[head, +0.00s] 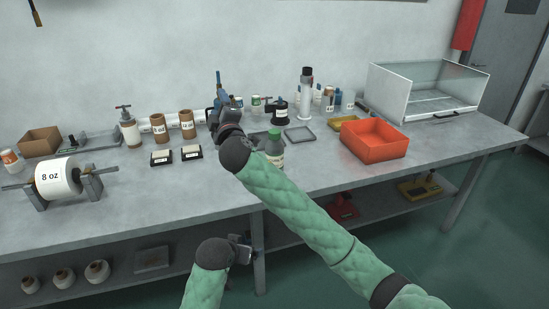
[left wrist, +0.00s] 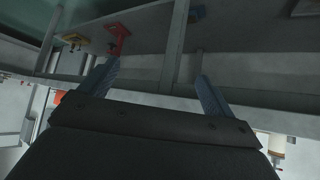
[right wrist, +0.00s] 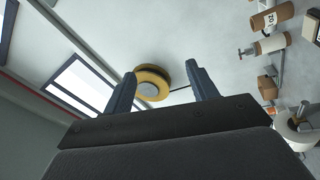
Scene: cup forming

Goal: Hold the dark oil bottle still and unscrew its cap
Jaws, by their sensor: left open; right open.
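A bottle with a green cap and pale label (head: 274,146) stands upright on the table, partly hidden by my right forearm. A dark, squat labelled container (head: 280,114) stands behind it; I cannot tell for sure which is the oil bottle. My right gripper (head: 219,82) is raised above the table, left of both, open and empty. Its open fingers also show in the right wrist view (right wrist: 160,75). My left gripper (head: 241,247) is low at the table's front edge, apart from the bottles. Its fingers are apart and empty in the left wrist view (left wrist: 156,75).
An orange bin (head: 374,145) and a clear-sided case (head: 430,90) stand right on the table (head: 330,180). A paper roll (head: 58,178) is at left. Two brown cylinders (head: 158,129) and a tall bottle (head: 306,95) stand farther back. The front middle is clear.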

